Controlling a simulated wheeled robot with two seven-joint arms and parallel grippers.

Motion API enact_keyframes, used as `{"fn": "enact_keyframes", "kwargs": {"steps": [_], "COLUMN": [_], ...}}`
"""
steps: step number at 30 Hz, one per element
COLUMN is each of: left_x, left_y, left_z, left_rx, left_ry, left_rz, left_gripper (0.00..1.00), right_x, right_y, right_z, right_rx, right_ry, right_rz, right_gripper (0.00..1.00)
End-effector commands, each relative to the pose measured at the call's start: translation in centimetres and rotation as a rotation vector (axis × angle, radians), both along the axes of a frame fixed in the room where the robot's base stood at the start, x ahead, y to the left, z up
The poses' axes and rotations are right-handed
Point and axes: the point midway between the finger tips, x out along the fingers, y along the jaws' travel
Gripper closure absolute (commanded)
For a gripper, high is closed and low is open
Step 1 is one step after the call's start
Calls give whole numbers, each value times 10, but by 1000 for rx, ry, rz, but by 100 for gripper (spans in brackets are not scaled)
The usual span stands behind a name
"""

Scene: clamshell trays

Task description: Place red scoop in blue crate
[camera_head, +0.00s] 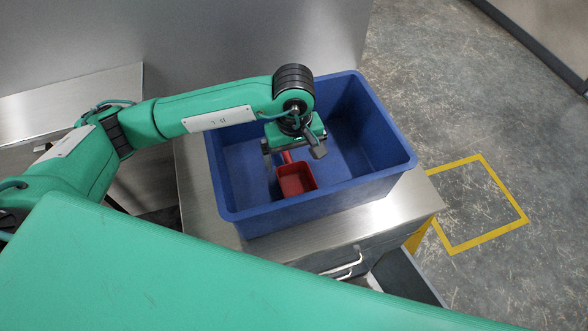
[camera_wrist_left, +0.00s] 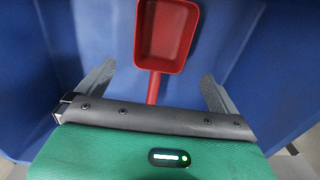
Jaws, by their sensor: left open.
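The blue crate (camera_head: 290,214) stands on a steel cabinet top, its open side up. The red scoop (camera_head: 297,179) is inside the crate, toward its front left; its square bowl faces up. It also shows in the left wrist view (camera_wrist_left: 166,36), with its handle running down between the fingers. My left gripper (camera_head: 288,160) points down into the crate above the scoop's handle. In the left wrist view its two fingers (camera_wrist_left: 157,86) are spread apart on either side of the handle, touching neither side. Part of the handle is hidden by the gripper body. My right gripper is not in view.
The cabinet top (camera_head: 200,195) shows around the crate, with a handled drawer (camera_head: 345,262) at its front. A steel wall panel (camera_head: 215,40) rises behind. The floor to the right, with a yellow marked square (camera_head: 478,205), is clear.

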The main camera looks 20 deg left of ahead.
Motion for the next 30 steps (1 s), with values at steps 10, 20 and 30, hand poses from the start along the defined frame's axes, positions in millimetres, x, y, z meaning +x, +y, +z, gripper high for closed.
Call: {"fn": "enact_keyframes", "kwargs": {"steps": [10, 20, 30], "left_x": [0, 0, 0], "left_y": [0, 0, 0], "left_z": [36, 38, 51], "left_rx": [1, 1, 0], "left_ry": [0, 1, 0], "left_rz": [0, 0, 0], "left_gripper": [2, 2, 2], "right_x": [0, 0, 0], "right_y": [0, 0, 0], "right_z": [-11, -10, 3], "right_rx": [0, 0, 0], "right_ry": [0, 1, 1], "right_rz": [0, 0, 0], "right_gripper": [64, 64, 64]}}
